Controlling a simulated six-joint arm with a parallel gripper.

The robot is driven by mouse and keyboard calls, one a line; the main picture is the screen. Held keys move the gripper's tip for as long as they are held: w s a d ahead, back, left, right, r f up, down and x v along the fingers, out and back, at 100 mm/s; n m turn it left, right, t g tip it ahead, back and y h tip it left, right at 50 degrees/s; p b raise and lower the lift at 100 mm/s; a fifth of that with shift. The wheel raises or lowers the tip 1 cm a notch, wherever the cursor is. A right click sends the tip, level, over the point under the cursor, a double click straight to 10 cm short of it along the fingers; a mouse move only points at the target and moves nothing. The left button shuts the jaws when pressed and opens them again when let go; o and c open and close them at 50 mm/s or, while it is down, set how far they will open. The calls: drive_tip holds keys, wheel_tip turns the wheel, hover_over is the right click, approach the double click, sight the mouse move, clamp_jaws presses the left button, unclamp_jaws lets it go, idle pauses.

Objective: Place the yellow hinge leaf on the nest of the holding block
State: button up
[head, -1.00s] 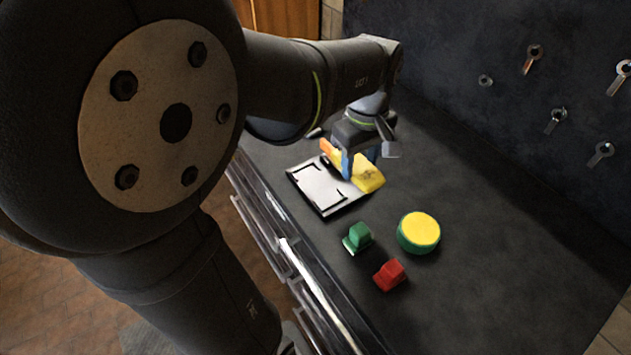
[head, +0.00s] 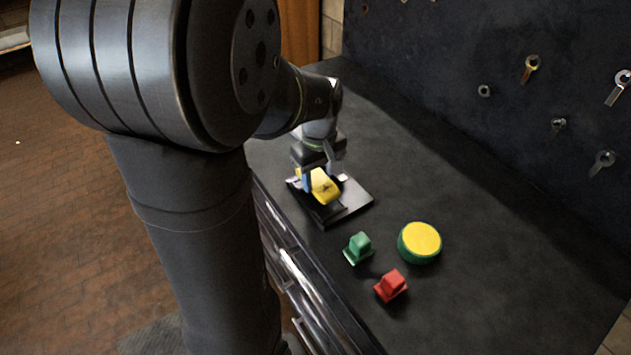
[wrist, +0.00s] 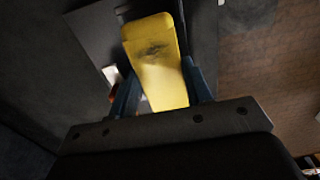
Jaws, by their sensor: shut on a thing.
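The yellow hinge leaf (head: 325,189) is held in my gripper (head: 316,183), whose blue fingers are shut on it. In the wrist view the leaf (wrist: 157,62) stretches away from between the two fingers (wrist: 158,92), with a dark smudge on its face. In the head view the leaf is over the holding block (head: 345,207), a dark plate with a light top. The leaf and gripper hide much of the block's nest. I cannot tell whether the leaf touches the block.
A green block (head: 358,248), a red block (head: 390,286) and a round green piece with a yellow top (head: 420,241) stand on the dark bench, nearer the camera. Tools hang on the back panel (head: 440,60). The bench's right side is clear.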

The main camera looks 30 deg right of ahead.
sight(319, 180)
drive_tip(key=shift+f, duration=1.7)
drive_tip(key=shift+f, duration=0.2)
drive_tip(key=o, duration=1.3)
drive_tip(key=shift+r, duration=0.1)
wheel_tip(319, 180, up, 12)
drive_tip(key=shift+r, duration=0.1)
